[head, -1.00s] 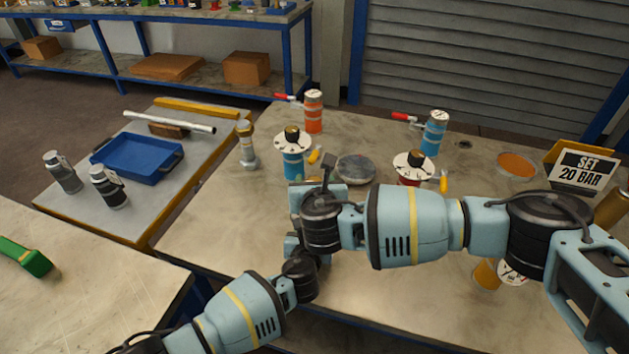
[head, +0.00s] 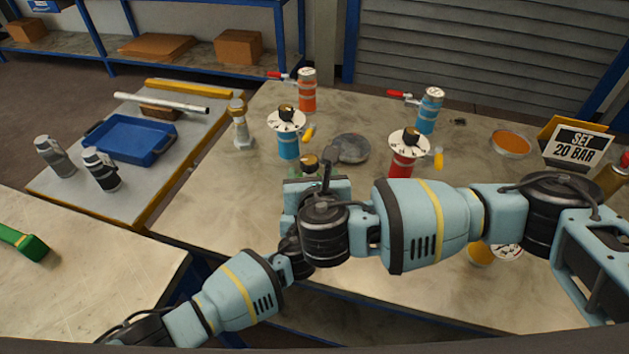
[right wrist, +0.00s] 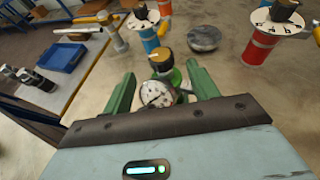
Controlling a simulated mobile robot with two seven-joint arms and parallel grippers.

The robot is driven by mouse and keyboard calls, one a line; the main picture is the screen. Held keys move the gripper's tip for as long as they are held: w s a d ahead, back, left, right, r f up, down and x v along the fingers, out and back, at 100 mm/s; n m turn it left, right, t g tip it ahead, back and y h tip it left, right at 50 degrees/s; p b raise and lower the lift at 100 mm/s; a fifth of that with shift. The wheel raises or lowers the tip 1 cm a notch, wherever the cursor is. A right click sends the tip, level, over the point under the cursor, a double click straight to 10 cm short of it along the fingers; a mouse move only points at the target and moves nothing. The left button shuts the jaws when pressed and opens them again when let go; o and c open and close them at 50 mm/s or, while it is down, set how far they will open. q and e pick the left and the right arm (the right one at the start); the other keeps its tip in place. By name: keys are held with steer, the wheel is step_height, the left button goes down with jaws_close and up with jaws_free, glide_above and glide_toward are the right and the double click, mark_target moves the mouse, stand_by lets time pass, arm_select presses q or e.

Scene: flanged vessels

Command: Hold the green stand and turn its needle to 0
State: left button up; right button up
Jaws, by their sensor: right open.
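The green stand (right wrist: 172,77) stands on the table in the right wrist view, with a black-and-brass knob (right wrist: 161,60) on top and a round white dial (right wrist: 157,94) facing the camera. The needle's reading is too small to tell. In the head view only its knob (head: 308,162) and a bit of green show behind my right wrist. My right gripper (right wrist: 160,72) is open, its green fingers on either side of the stand, with no clear contact. In the head view the right gripper (head: 318,188) is partly covered. My left gripper is hidden.
A blue stand (head: 288,145) and a red stand (head: 402,160) with white discs are close by. A grey round plate (head: 350,149) lies between them. Red-handled orange (head: 307,92) and blue (head: 430,112) vessels stand behind. A "SET 20 BAR" sign (head: 578,147) stands right.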

steer(key=shift+v, duration=1.9)
arm_select(q)
steer(key=o, duration=1.5)
steer(key=shift+s, duration=0.1)
steer(key=shift+v, duration=5.9)
steer(key=shift+s+f, duration=0.1)
steer(key=shift+s, duration=0.05)
arm_select(e)
steer(key=shift+f, duration=0.1)
